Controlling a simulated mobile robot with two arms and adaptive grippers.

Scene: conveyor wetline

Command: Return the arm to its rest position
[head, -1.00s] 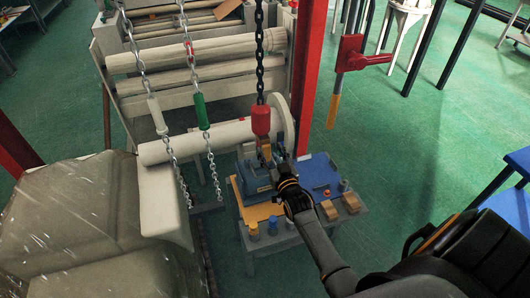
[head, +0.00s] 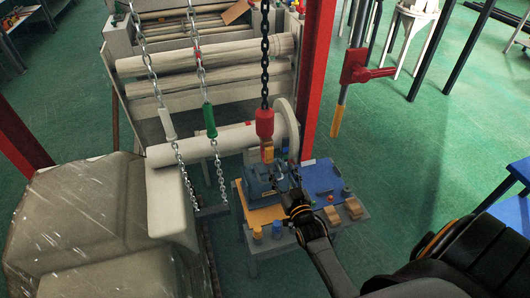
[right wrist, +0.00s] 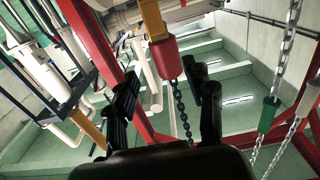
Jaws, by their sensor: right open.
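My right gripper (head: 290,188) is open at the end of my black right arm (head: 325,258), which reaches in from the lower right over the small work table. It is just right of and in front of a blue machine part (head: 258,183). In the right wrist view the two black fingers (right wrist: 165,95) stand apart, with nothing seen held between them. A red hook block (head: 264,122) on a dark chain hangs above the blue part. It also shows in the right wrist view (right wrist: 166,60), beyond the fingers. My left gripper is not in view.
The table has a blue mat (head: 322,174), wooden blocks (head: 354,208) and several small coloured pegs. Chains with a green sleeve (head: 209,121) hang at the left. A red post (head: 318,75) stands behind the table.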

